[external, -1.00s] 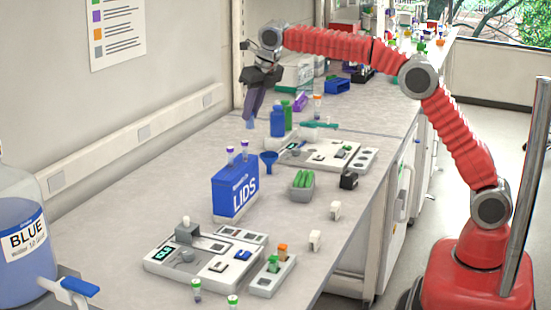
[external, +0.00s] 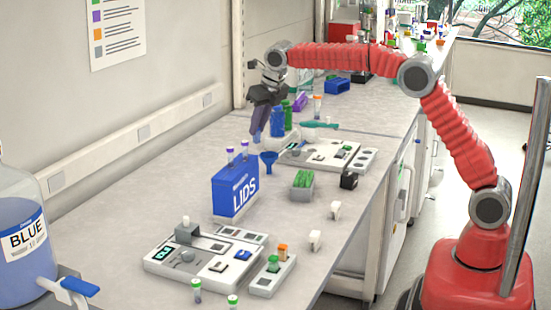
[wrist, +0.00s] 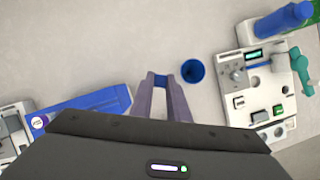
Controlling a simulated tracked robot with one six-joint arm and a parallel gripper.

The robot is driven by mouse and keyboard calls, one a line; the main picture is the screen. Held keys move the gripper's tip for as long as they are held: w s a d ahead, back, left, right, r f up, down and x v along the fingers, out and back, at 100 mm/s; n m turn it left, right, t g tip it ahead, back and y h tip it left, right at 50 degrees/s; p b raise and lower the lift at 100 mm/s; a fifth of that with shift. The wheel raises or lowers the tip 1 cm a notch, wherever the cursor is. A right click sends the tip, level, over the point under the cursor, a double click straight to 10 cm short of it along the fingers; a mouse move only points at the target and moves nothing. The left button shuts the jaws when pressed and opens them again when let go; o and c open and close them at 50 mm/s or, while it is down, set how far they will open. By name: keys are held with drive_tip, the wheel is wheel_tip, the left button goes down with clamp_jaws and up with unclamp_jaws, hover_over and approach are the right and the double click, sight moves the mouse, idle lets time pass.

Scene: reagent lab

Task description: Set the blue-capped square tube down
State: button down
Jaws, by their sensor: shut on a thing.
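My gripper (external: 257,136) hangs down from the arm, low over the bench behind the blue lids box. In the wrist view its two purple-grey fingers (wrist: 161,84) are closed on the blue-capped square tube (wrist: 161,80). Only a small blue part of the tube shows between the fingertips. The rest is hidden, and I cannot tell whether its bottom touches the bench. In the external view the tube is too small to make out at the fingertips.
A blue funnel (external: 268,158) stands close by, just right of the fingertips in the wrist view (wrist: 193,71). The lids box (external: 235,192) is nearer the camera. A blue bottle (external: 277,122) and a white device (external: 318,153) are to the right. Bare bench lies left of the gripper.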

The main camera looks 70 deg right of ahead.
sight(259, 135)
wheel_tip(259, 135, down, 4)
drive_tip(key=shift+f, duration=0.1)
wheel_tip(259, 135, down, 6)
idle(0.7)
drive_tip(key=shift+f, duration=0.1)
drive_tip(key=shift+f, duration=1.85)
drive_tip(key=shift+f, duration=0.1)
drive_tip(key=c, duration=1.7)
unclamp_jaws()
